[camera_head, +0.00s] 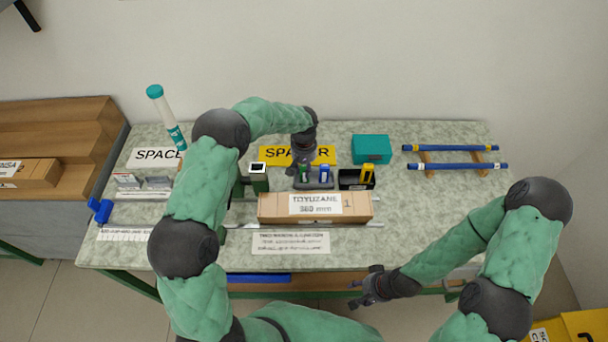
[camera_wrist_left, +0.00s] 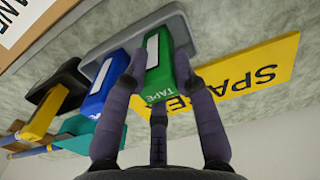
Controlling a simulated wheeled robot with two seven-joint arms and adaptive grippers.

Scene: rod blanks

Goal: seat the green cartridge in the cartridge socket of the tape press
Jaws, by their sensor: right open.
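The green cartridge (camera_head: 304,174), marked TAPE, stands upright in a grey rack beside a blue cartridge (camera_head: 325,175). In the left wrist view the green cartridge (camera_wrist_left: 160,75) lies between the fingers of my left gripper (camera_wrist_left: 162,78), with the blue one (camera_wrist_left: 100,88) beside it. In the head view my left gripper (camera_head: 303,164) is right over the green cartridge. Whether the fingers press on it I cannot tell. A dark green upright device with a pale top and dark opening (camera_head: 258,176), perhaps the tape press, stands to the left. My right gripper (camera_head: 367,287) is open and empty, in front of the table.
A black holder (camera_head: 349,184) with a yellow cartridge (camera_head: 367,173) stands right of the rack. A teal box (camera_head: 371,149) and blue rods (camera_head: 450,148) are at the right. The table's right front (camera_head: 430,205) is mostly clear.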

